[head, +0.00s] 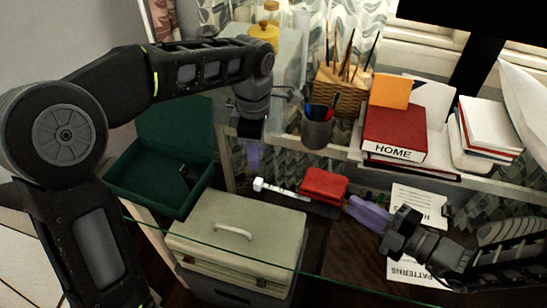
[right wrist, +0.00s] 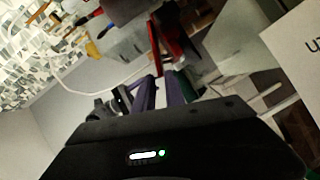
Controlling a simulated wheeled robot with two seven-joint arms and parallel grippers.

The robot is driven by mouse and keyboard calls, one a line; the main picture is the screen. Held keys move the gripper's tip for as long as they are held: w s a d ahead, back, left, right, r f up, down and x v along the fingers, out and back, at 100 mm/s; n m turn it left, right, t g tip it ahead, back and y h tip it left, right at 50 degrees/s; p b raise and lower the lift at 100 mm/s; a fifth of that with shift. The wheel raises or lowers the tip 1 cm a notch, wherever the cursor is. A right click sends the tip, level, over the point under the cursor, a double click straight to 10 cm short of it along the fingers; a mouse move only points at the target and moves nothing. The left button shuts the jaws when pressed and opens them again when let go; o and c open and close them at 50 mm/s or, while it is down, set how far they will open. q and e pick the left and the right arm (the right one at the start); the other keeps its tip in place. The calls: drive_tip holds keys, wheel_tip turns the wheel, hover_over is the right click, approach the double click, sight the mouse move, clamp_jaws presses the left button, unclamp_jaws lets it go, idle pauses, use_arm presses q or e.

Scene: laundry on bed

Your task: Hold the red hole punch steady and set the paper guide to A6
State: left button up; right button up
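The red hole punch (head: 323,184) lies on the desk with its dark base at the front. A white paper guide (head: 280,190) sticks out from its left side; I cannot read its setting. My left gripper (head: 254,160) points down above and left of the guide, apart from it. Only one purple finger shows clearly. My right gripper (head: 362,208) is low, close to the right end of the punch. The right wrist view shows its purple fingers (right wrist: 158,90) apart, with the red punch (right wrist: 168,38) just beyond the tips. I cannot tell whether they touch it.
A green open box (head: 150,190) and a beige lidded case (head: 240,232) stand at left and front. Behind the punch are a pen cup (head: 317,130), a wicker basket (head: 340,92) and a red HOME book (head: 394,132). Papers (head: 418,203) lie near my right arm.

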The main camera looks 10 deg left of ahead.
sight(318, 183)
drive_tip(key=x, duration=1.2)
drive_tip(key=shift+r, duration=0.1)
drive_tip(key=shift+c, duration=0.5)
clamp_jaws()
use_arm(q)
drive_tip(key=shift+o, duration=0.3)
idle(0.3)
